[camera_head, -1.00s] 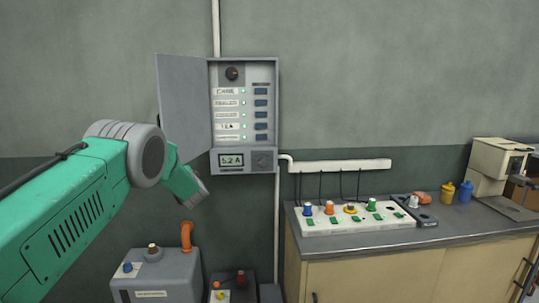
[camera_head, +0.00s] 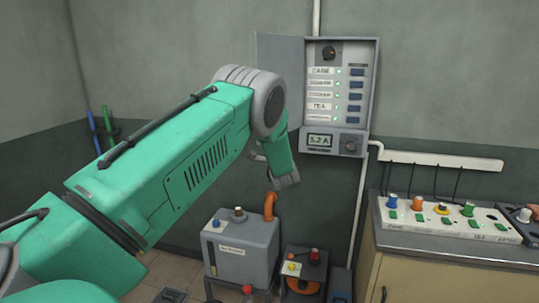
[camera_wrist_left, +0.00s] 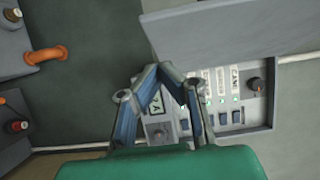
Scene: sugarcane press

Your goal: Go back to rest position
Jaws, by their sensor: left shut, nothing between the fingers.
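My left gripper (camera_wrist_left: 160,68) shows in the left wrist view. Its two blue-and-grey fingers meet at the tips, with nothing between them. Behind it in that view is the wall control box (camera_wrist_left: 222,95), seen turned on its side, and its open grey door (camera_wrist_left: 220,35). In the head view my green left arm reaches in from the left, its wrist end just left of and below the control box (camera_head: 341,95). The fingers are mostly hidden there. The open door (camera_head: 290,75) stands above the wrist. I cannot tell the exact gap to it. My right gripper is in neither view.
A counter (camera_head: 450,248) carries a switch strip (camera_head: 440,215) at right. Blue and green rods (camera_head: 100,130) lean in the left corner.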

